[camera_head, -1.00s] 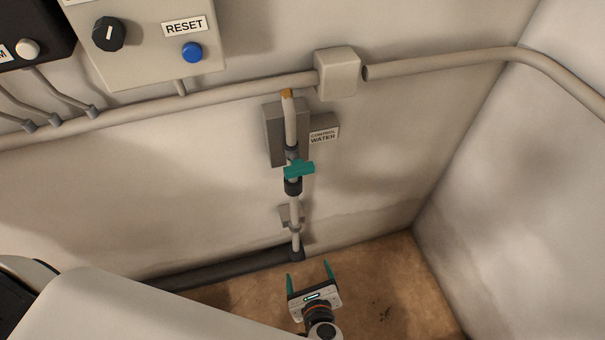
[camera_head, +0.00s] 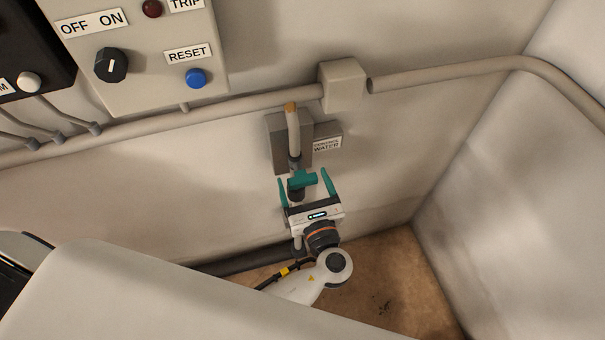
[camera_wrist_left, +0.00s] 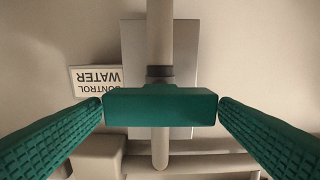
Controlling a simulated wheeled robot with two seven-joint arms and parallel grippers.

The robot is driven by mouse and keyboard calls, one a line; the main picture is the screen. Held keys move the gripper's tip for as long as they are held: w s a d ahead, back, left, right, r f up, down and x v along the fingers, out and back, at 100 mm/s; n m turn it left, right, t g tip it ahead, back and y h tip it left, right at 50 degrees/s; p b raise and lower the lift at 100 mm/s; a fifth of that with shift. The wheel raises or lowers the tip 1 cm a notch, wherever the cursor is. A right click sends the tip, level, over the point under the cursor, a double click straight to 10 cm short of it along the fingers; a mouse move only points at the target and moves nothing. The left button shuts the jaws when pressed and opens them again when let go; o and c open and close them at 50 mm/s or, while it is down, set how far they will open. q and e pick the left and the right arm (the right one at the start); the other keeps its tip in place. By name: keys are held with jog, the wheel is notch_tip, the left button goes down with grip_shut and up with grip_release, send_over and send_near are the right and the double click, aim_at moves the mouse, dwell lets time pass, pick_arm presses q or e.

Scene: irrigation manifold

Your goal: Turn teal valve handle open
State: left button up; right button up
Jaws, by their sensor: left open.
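In the left wrist view the handle (camera_wrist_left: 160,107) is a teal bar lying across the pipe (camera_wrist_left: 160,45). My left gripper (camera_head: 306,182) is open, with one teal finger on each side of the handle. In the left wrist view the fingertips (camera_wrist_left: 160,105) are near the two ends of the bar, and I cannot tell whether they touch it. The lower valve body is partly hidden behind the gripper. My right gripper is not in view.
A "CONTROL WATER" label (camera_head: 327,145) is right of the pipe. A horizontal conduit (camera_head: 230,104) with a junction box (camera_head: 342,85) runs above. A control panel (camera_head: 150,65) with a blue reset button (camera_head: 195,78) is at upper left. The right wall (camera_head: 530,190) is bare.

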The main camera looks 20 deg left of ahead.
pick_arm(q)
jog(key=shift+w+a+r, duration=0.1)
jog(key=shift+w+a, duration=0.3)
jog(key=shift+w, duration=0.25)
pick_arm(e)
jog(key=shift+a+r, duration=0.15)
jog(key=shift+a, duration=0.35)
pick_arm(q)
jog(key=shift+c, duration=0.5)
jog(key=c, duration=0.9)
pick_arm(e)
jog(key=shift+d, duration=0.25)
